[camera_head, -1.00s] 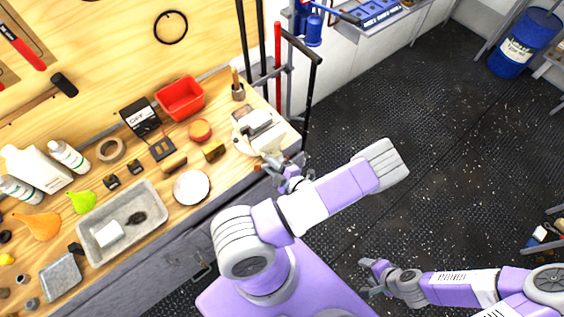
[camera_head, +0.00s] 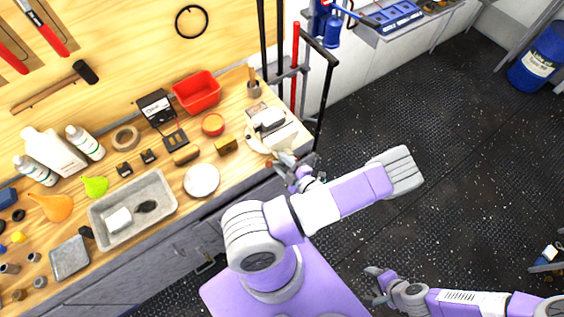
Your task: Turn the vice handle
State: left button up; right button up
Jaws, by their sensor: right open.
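The vice (camera_head: 272,128) is a whitish block-like tool at the right end of the wooden workbench. Its handle is too small and partly hidden to make out clearly. My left gripper (camera_head: 285,160) is at the front edge of the bench, right at the near side of the vice. Its fingers are small and blurred against the vice, so I cannot tell whether they are open or touch the handle. My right gripper (camera_head: 372,286) is open and empty, low over the dark floor at the bottom right, well away from the bench.
On the workbench (camera_head: 235,175) are a red bin (camera_head: 197,92), a white plate (camera_head: 201,180), a grey tray (camera_head: 165,217), bottles (camera_head: 55,152) and funnels. Long-handled tools (camera_head: 295,65) stand behind the vice. A blue drum (camera_head: 538,58) stands far right. The floor (camera_head: 440,150) between is clear.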

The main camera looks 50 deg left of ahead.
pick_arm(q)
jog(key=d+r, duration=0.1)
jog(key=d, duration=0.6)
jog(key=shift+w+d+b, duration=0.2)
jog(key=shift+d+b, duration=0.05)
jog(key=shift+b, duration=0.15)
